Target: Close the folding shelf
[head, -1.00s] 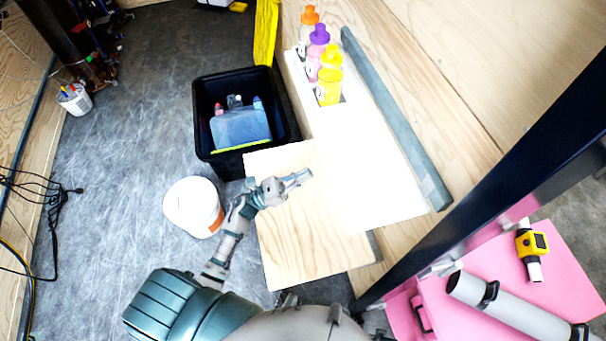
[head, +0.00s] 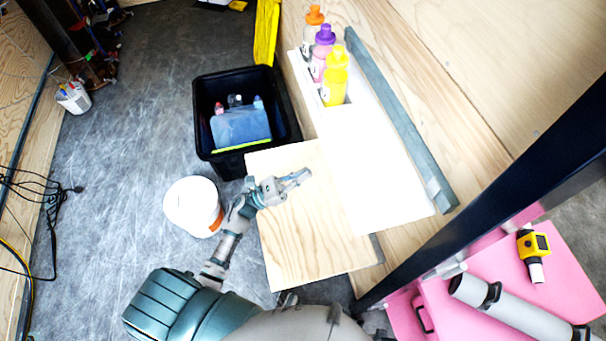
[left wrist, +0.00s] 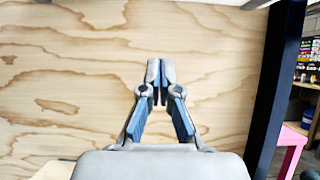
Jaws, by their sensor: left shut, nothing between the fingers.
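A light plywood board (head: 312,245), which looks like the folding shelf, sticks out below a white shelf in the head view. Its hinge side is hidden under the white shelf (head: 385,180). My left gripper (head: 304,176) is shut and empty. In the head view it overlaps the board's upper part, beside the white shelf's edge. In the left wrist view, the shut fingertips (left wrist: 160,72) point toward a plywood wall (left wrist: 215,60). I cannot tell whether they touch anything. My right gripper is not in view.
Orange, purple and yellow-capped bottles (head: 335,82) stand on the white shelf. A black bin (head: 205,110) and white bucket (head: 187,205) are on the floor left of the board. A dark post (head: 480,200) and pink table (head: 455,315) are at right.

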